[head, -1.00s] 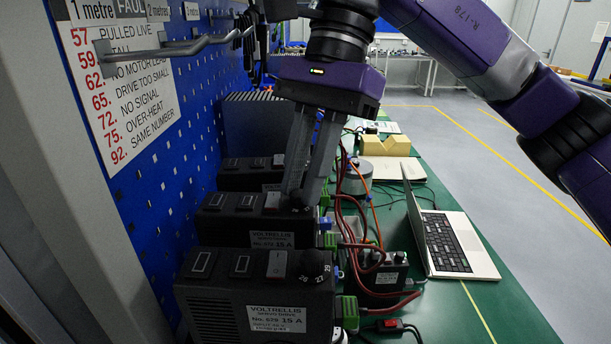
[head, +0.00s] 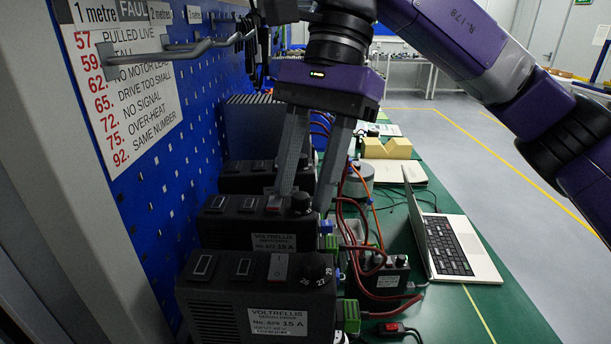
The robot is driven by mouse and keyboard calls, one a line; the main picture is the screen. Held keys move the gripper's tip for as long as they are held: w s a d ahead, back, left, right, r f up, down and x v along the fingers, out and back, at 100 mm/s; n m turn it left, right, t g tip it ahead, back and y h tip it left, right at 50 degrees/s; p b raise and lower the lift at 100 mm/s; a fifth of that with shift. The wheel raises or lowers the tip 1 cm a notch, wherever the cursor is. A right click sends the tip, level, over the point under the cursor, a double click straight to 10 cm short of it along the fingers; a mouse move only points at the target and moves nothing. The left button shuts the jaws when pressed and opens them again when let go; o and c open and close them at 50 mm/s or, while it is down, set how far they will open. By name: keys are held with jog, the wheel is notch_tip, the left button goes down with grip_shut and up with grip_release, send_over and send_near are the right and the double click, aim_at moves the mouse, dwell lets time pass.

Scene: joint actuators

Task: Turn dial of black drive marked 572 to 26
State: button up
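Three black servo drives stand in a row along the left of the bench. The middle drive (head: 225,228) has a label (head: 273,242) whose number is too small to read surely; it may be 572. The dial's setting cannot be read.
The nearest drive (head: 225,300) has its own dial (head: 314,266) with numbers around it. A third drive (head: 245,178) stands behind. Red cables (head: 352,225), a small black box (head: 385,278) and an open laptop (head: 450,244) lie to the right. A metal hook (head: 180,50) juts from the blue pegboard (head: 165,195).

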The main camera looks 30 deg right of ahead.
dwell(0.4)
jog(key=m+t, duration=0.1)
jog(key=m, duration=0.1)
jog(key=m+p, duration=0.1)
jog(key=m, duration=0.1)
jog(key=shift+s+r+m+t, duration=0.1)
jog(key=shift+s+m+t, duration=0.1)
jog(key=shift+m+t, duration=0.15)
jog(key=m+p, duration=0.1)
jog(key=m, duration=0.1)
jog(key=m+t+p, duration=0.1)
jog(key=shift+s+r+m+t, duration=0.1)
jog(key=shift+s+m+t, duration=0.15)
jog(key=shift+m, duration=0.1)
jog(key=m+p, duration=0.2)
jog(key=m+t+p, duration=0.1)
jog(key=m+p, duration=0.1)
jog(key=shift+s+a+r+h+p, duration=0.1)
jog(key=shift+a+r+h+p, duration=0.05)
jog(key=shift+h+p, duration=0.25)
jog(key=m+t+h+p, duration=0.1)
jog(key=m+p, duration=0.2)
jog(key=p, duration=0.2)
jog(key=shift+f, duration=0.2)
